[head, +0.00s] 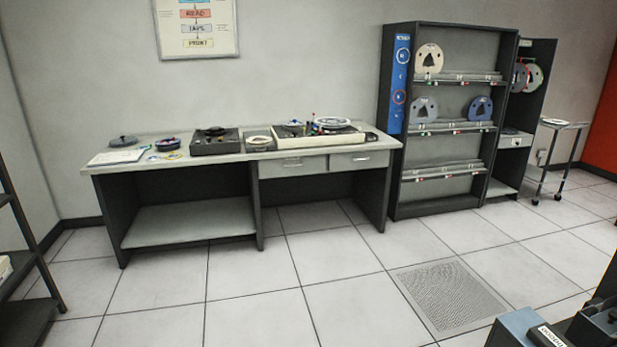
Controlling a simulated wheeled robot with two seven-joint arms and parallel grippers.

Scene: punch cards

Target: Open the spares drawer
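A long work table (270,157) stands against the back wall. Under the right half of its top are two light grey drawers side by side, a left drawer (277,171) and a right drawer (345,164). Each has a small handle on its front, and both look shut. A third small light drawer front (508,142) shows in the narrow dark cabinet at the right. I cannot read a label on any of them, so I cannot tell which is the spares drawer. Neither of my grippers is in view.
Reels and machines lie on the table, including a dark box (215,146). A dark reel rack (390,180) stands right of it, then a small wheeled stand (564,125). Dark shelving (34,262) is at left, dark equipment (597,322) at bottom right. The middle floor is clear.

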